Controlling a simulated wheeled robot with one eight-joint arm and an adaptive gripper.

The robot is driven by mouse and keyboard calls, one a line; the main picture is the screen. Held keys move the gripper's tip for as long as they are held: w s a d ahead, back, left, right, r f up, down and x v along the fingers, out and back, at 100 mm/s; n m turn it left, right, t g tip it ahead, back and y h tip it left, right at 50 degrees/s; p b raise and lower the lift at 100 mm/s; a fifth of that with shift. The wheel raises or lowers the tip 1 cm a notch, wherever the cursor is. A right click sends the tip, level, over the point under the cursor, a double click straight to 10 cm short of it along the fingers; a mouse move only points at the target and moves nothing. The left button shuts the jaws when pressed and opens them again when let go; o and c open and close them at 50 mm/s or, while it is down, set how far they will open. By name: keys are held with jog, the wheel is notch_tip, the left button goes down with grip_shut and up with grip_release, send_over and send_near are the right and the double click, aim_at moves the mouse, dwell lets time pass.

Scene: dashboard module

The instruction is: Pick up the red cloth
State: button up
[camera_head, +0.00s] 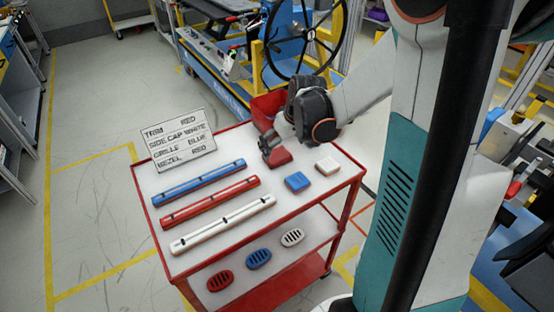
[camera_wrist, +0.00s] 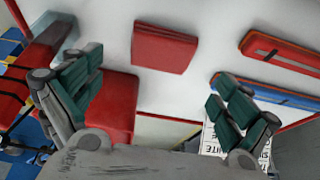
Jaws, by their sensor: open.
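A flat red folded piece (camera_head: 279,158), which I take to be the red cloth, lies on the white top of the cart near its far edge. In the wrist view this red cloth (camera_wrist: 165,47) is a neat rectangle with a visible thickness. My gripper (camera_head: 268,146) is low over the cart top beside it and partly covers it in the head view. The cloth lies above that gap in the picture, apart from both fingers.
Blue (camera_head: 298,182) and white (camera_head: 327,166) caps lie close by. Blue, red and white trim strips (camera_head: 222,223) lie to the left, with a sign (camera_head: 180,142) behind. Grilles lie on the lower shelf (camera_head: 259,259).

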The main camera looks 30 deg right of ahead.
aim_at(278, 154)
jog(key=shift+b+x, duration=1.4)
jog(key=shift+x, duration=1.35)
jog(key=shift+s, duration=0.25)
jog(key=shift+c, duration=0.6)
jog(key=c, duration=0.9)
